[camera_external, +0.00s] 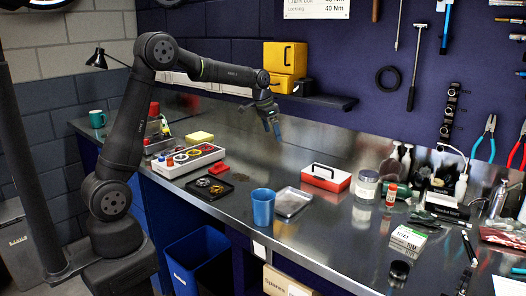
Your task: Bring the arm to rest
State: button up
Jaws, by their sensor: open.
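My gripper (270,122) hangs above the metal bench (330,240), pointing down, near the back wall and left of the red and white box. Its fingers are open, and I see nothing held between them. My arm reaches from its base at the left, over the bench's left part, with the forearm roughly level. The gripper is apart from the bench top and from the items on it.
Below are a compartment tray (187,160), a black tray (209,187), a blue cup (263,207), a silver tray (293,202) and a red-white box (326,177). A shelf with yellow boxes (285,58) is close behind. Bottles and tools crowd the right.

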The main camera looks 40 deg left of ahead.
jog(key=s+d+m, duration=0.2)
jog(key=s+d, duration=0.4)
jog(key=d, duration=0.8)
jog(key=s+d+m+g+h, duration=0.1)
jog(key=s+d+m, duration=0.2)
jog(key=d, duration=1.1)
jog(key=s, duration=0.3)
jog(key=shift+s+d+m, duration=0.15)
jog(key=shift+m, duration=0.15)
